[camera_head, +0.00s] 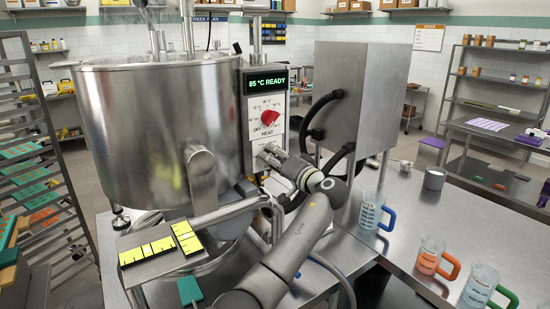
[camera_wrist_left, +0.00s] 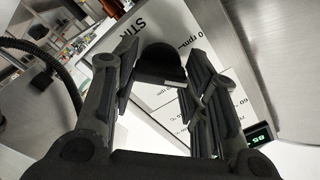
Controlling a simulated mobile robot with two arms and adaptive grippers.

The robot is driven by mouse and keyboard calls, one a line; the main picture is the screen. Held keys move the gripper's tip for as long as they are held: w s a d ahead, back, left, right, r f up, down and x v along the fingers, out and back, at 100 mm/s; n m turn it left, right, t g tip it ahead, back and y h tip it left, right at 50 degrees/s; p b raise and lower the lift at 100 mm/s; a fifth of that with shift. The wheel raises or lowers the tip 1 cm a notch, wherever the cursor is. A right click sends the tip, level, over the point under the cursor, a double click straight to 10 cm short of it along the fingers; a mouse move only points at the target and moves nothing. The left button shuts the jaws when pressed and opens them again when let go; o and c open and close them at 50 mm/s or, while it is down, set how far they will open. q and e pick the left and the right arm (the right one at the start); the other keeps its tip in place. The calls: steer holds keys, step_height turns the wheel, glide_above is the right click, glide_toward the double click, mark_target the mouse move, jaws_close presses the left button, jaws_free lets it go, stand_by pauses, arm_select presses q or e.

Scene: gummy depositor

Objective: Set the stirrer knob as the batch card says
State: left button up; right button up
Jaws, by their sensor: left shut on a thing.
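The stirrer knob (camera_wrist_left: 160,62) is a dark, round-backed knob on a white plate marked "STIR", with rpm figures beside it, in the left wrist view. My left gripper (camera_wrist_left: 163,70) has a finger on each side of the knob and is shut on it. In the head view my left gripper (camera_head: 272,157) reaches the lower part of the control panel (camera_head: 255,130) and hides the knob there. I cannot read the knob's setting. My right gripper does not show. I cannot make out a readable batch card.
Above is the red heat knob (camera_head: 270,117) and a display (camera_head: 266,82) reading "85 °C READY". The steel kettle (camera_head: 150,125) stands left of the panel. Black hoses (camera_head: 318,120) curve close on the right. Several handled jugs (camera_head: 430,255) stand on the right steel table (camera_head: 405,210).

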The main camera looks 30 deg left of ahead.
arm_select(q)
steer(key=m+p, duration=0.1)
steer(key=m, duration=0.2)
steer(key=shift+r+m+p, duration=0.15)
steer(key=shift+m+p, duration=0.2)
steer(key=shift+m, duration=0.05)
steer(key=m+p, duration=0.3)
steer(key=m, duration=0.1)
steer(key=shift+m, duration=0.3)
steer(key=m+p, duration=0.3)
steer(key=m, duration=0.1)
steer(key=shift+m+p, duration=0.3)
steer(key=shift+p, duration=0.1)
steer(key=m+p, duration=0.4)
steer(key=shift+m, duration=0.3)
steer(key=shift+f+m+p, duration=0.15)
steer(key=shift+m+p, duration=0.35)
steer(key=shift+m, duration=1.6)
steer(key=shift+f+m+p, duration=0.1)
steer(key=shift+m+p, duration=0.4)
steer(key=shift+m, duration=1.6)
